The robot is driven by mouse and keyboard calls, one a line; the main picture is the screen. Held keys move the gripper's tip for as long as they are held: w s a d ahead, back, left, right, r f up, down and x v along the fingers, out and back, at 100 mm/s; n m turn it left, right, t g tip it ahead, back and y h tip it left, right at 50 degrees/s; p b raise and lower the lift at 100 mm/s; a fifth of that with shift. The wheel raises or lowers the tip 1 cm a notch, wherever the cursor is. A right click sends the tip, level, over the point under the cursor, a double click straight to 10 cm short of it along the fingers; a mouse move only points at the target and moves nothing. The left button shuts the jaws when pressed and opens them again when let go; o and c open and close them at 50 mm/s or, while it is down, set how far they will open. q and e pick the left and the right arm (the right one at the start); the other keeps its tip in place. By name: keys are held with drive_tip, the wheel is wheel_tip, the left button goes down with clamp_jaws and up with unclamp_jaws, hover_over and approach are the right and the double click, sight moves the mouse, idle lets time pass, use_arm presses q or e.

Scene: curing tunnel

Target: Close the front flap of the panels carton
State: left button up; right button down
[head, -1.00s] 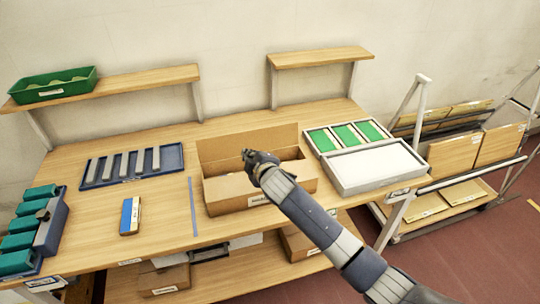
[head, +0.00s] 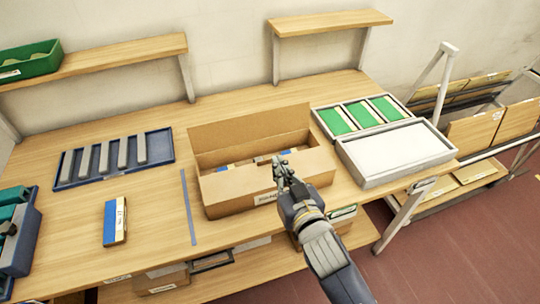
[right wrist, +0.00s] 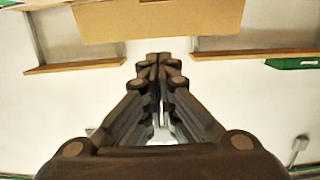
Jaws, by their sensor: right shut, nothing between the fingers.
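The panels carton (head: 225,196) is a brown cardboard box with a label on its front, standing near the table's front edge. Its back flap (head: 250,127) stands up and its top is open. Several panels with blue and pale edges (head: 240,164) show inside. I cannot clearly tell the front flap from the front wall. My right gripper (head: 281,164) is shut and empty at the carton's front edge, right of its middle; contact is unclear. In the right wrist view its closed fingers (right wrist: 158,60) point toward a brown cardboard face (right wrist: 160,22). My left gripper is out of view.
A tray with green panels (head: 360,114) and a grey-white tray (head: 397,153) stand right of the carton. A blue tray of grey bars (head: 115,157) and a blue-and-white box (head: 115,221) lie to its left.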

drive_tip(key=p, duration=0.2)
hover_over(268, 169)
drive_tip(key=s, duration=0.1)
drive_tip(key=shift+f, duration=0.45)
wheel_tip(268, 169, down, 3)
drive_tip(key=shift+d+r, duration=0.1)
drive_tip(key=shift+f, duration=0.75)
drive_tip(key=shift+w, duration=0.1)
drive_tip(key=shift+w+f+b, duration=0.35)
drive_tip(key=shift+f+b, duration=0.35)
drive_tip(key=shift+f, duration=0.15)
